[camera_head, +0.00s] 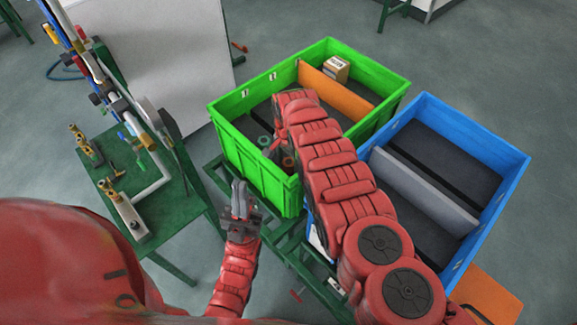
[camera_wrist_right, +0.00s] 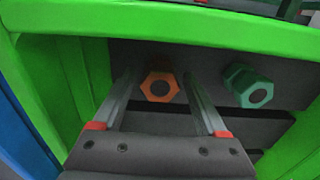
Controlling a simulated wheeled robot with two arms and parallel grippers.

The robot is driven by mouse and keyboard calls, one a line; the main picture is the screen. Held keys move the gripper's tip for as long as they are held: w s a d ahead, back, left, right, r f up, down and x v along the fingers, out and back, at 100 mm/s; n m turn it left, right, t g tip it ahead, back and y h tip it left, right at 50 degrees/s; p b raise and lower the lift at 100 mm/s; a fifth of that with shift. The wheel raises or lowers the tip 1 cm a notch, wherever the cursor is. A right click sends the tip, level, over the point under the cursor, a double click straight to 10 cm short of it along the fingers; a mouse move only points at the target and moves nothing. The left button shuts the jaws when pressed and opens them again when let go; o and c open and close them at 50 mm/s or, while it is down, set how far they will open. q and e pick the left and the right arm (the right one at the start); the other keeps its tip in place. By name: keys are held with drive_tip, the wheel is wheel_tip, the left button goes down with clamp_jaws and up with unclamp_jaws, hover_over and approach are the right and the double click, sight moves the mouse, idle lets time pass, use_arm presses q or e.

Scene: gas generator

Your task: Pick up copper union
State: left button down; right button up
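The copper union (camera_wrist_right: 160,89), an orange-brown hex fitting with a dark round hole, lies inside the green crate (camera_head: 262,178). In the right wrist view it sits between the tips of my right gripper (camera_wrist_right: 158,78). The fingers are spread on either side of it, with a narrow gap showing at each side. A teal hex union (camera_wrist_right: 248,87) lies just right of the right finger. In the head view my right arm reaches into the crate and largely hides this gripper. My left gripper (camera_head: 240,198) is outside the crate, with no object visible in it; its finger gap is unclear.
An orange divider (camera_head: 335,93) and a small cardboard box (camera_head: 336,69) are in the green crate. A blue crate (camera_head: 511,190) with a grey divider stands at right. A green table (camera_head: 183,208) with pipe fittings stands at left.

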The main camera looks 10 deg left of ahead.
clamp_jaws()
drive_tip(key=shift+r, duration=0.15)
